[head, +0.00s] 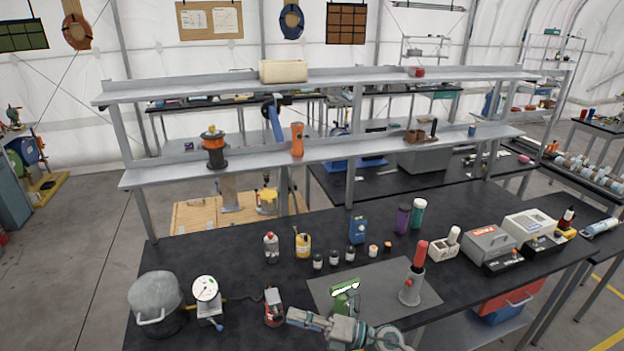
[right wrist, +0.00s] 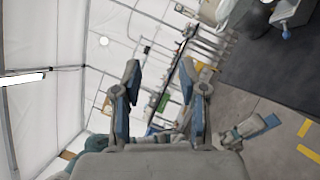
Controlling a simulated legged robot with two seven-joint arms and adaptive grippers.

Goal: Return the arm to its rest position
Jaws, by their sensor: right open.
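My right gripper (head: 312,322) is at the bottom of the head view, low over the near edge of the black workbench (head: 220,255). In the right wrist view its two blue-padded fingers (right wrist: 160,78) are spread apart with nothing between them. They point away from the bench, towards the white tent wall. My left gripper does not show in the head view. A grey and blue part (right wrist: 252,128) at the lower right of the right wrist view looks like my left gripper, but its jaws cannot be made out.
A green device (head: 345,297) and a red-topped grey holder (head: 410,285) are on the grey mat (head: 385,276), close to my right gripper. A small red-and-grey device (head: 273,306), a gauge (head: 206,290) and a grey pot (head: 155,294) stand to its left. Shelves (head: 330,153) rise behind.

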